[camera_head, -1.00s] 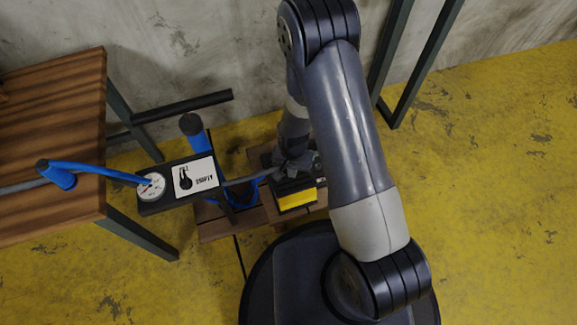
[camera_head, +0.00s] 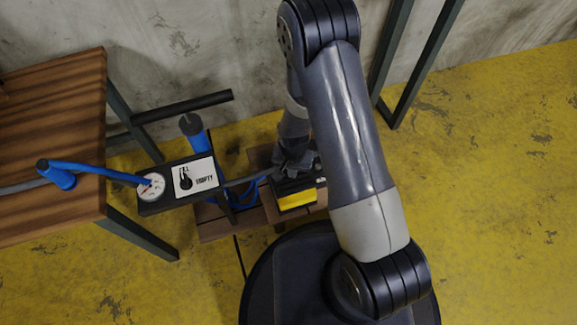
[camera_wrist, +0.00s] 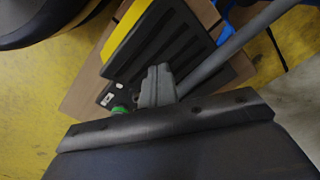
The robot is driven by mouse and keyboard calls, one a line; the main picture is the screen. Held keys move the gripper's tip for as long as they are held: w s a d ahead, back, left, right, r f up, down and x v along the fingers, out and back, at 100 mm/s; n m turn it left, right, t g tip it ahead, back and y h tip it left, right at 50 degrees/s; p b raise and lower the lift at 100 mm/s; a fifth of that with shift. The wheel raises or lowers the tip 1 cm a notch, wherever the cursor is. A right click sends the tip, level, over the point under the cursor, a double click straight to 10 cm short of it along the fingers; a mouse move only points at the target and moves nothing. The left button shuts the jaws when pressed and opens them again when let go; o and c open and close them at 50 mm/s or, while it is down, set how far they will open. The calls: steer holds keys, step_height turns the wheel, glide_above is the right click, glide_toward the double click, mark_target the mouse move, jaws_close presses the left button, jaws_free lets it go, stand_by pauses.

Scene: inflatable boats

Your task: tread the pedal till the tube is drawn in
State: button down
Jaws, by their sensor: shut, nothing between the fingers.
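The black ribbed pedal with a yellow front edge (camera_head: 297,200) is low on a wooden base at the centre. It also shows in the wrist view (camera_wrist: 168,45). My gripper (camera_wrist: 158,72) is shut and empty, its tips over the pedal's black ribbed face; whether they touch it is unclear. In the head view, my gripper (camera_head: 290,165) is at the pedal's back side, partly hidden by my arm. A blue tube (camera_head: 100,170) runs from a blue fitting on the table to a round gauge (camera_head: 151,186). Any boat tube is out of view.
A panel (camera_head: 196,178) with a black lever and an EMPTY label stands left of the pedal. The wooden table (camera_head: 60,130) is at left. A grey hose (camera_wrist: 240,42) passes beside the pedal. Dark metal legs (camera_head: 415,60) stand behind right; yellow floor lies open at right.

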mark_target(292, 182)
stand_by(0.5)
step_height(292, 182, down, 8)
steer(key=b, duration=0.6)
steer(key=shift+w+b, duration=0.1)
steer(key=shift+b, duration=0.25)
step_height(292, 182, up, 8)
steer(key=p, duration=0.5)
steer(key=shift+r+p, duration=0.15)
steer(key=shift+p, duration=0.25)
steer(key=shift+f, duration=0.2)
step_height(292, 182, down, 8)
steer(key=b, duration=0.7)
steer(key=shift+r, duration=0.1)
step_height(292, 182, up, 8)
steer(key=p, duration=0.6)
steer(key=shift+r, duration=0.1)
steer(key=shift+f, duration=0.2)
